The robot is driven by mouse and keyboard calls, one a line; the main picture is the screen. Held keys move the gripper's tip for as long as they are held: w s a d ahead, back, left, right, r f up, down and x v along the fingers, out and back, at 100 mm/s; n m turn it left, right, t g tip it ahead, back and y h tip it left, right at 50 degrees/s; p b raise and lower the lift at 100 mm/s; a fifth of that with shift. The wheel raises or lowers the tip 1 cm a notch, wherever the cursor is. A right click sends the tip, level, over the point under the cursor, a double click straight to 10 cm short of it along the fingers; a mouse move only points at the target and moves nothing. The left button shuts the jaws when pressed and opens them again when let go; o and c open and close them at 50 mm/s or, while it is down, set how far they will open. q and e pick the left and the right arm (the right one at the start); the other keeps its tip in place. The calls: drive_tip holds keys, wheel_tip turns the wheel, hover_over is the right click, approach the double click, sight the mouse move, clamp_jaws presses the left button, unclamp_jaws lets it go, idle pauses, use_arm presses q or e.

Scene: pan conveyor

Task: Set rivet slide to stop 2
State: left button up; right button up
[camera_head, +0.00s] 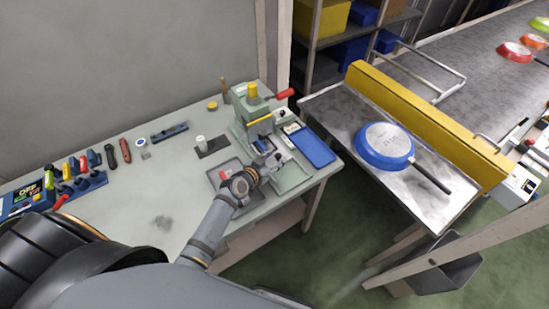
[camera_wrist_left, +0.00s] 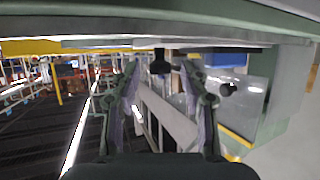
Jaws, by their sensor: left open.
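The green rivet press (camera_head: 251,118) stands on the workbench, with a red-handled lever (camera_head: 283,94) at its top right. A low green fixture (camera_head: 291,178) sits at its front; which part is the rivet slide, and its stop marks, cannot be made out. My left gripper (camera_head: 267,166) is at the front of the press, beside this fixture, and hides part of it. In the left wrist view my left gripper (camera_wrist_left: 160,72) is open. A small dark knob (camera_wrist_left: 160,66) shows between its fingertips; contact cannot be told. My right gripper is not in view.
A blue tray (camera_head: 313,148) lies right of the press. A blue pan (camera_head: 384,145) rests on the metal table at the right, beside a yellow guard (camera_head: 430,125). Tools and a rack (camera_head: 88,181) stand at the bench's left. The bench middle is mostly clear.

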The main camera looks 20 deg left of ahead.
use_arm(q)
drive_tip(key=shift+w, duration=0.1)
clamp_jaws()
drive_tip(key=shift+f, duration=0.1)
idle(0.3)
drive_tip(key=w+a+b, duration=0.2)
drive_tip(key=shift+w+a+f, duration=0.1)
drive_tip(key=shift+w+a, duration=0.05)
drive_tip(key=shift+a, duration=0.25)
drive_tip(key=shift+w+a, duration=0.2)
drive_tip(key=shift+a, duration=0.1)
